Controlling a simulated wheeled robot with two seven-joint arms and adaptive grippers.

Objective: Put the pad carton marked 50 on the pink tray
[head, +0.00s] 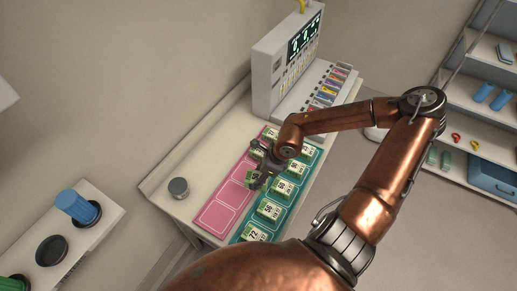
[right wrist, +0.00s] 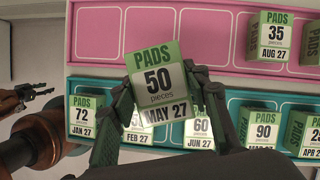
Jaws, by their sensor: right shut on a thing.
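The pad carton marked 50 (right wrist: 158,85) is green and white and held upright between the fingers of my right gripper (right wrist: 160,103). In the head view, my right gripper (head: 260,175) is above the trays, near the line where they meet. The pink tray (head: 222,206) has outlined spaces, and several are bare. It also shows at the top of the right wrist view (right wrist: 200,66), where a carton marked 35 (right wrist: 273,38) stands on it. A dark jaw-like part on copper at the left edge of the right wrist view looks like mine; its jaws are unclear.
The teal tray (head: 238,238) beside the pink one bears several similar cartons, including 72 (right wrist: 85,118), 60 (right wrist: 200,128) and 90 (right wrist: 261,130). A grey display unit (head: 268,80) stands at the table's far end.

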